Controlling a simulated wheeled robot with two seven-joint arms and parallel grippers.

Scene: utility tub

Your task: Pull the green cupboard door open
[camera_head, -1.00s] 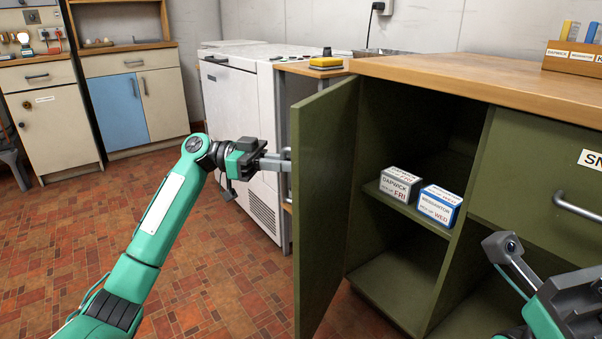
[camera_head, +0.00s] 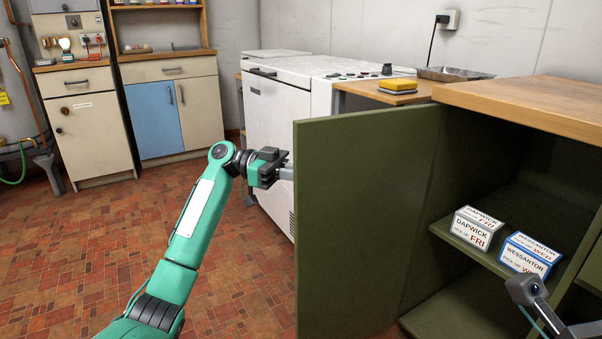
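The green cupboard door (camera_head: 365,220) stands swung wide open, its broad inner face towards me. The cupboard's shelf (camera_head: 470,258) shows to the right of it. My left gripper (camera_head: 285,174) is at the door's free left edge, on its outer side, where the handle is. It appears shut on the door handle, but the door edge hides most of the handle and the fingertips. My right gripper (camera_head: 528,290) is at the lower right in front of the cupboard. Only part of it shows, so its opening cannot be told.
A Dapwick box (camera_head: 472,235) and a Wessantor box (camera_head: 530,256) sit on the shelf. A white chest appliance (camera_head: 280,110) stands behind the door. The wooden worktop (camera_head: 540,100) lies above the cupboard. The tiled floor (camera_head: 90,250) at left is clear.

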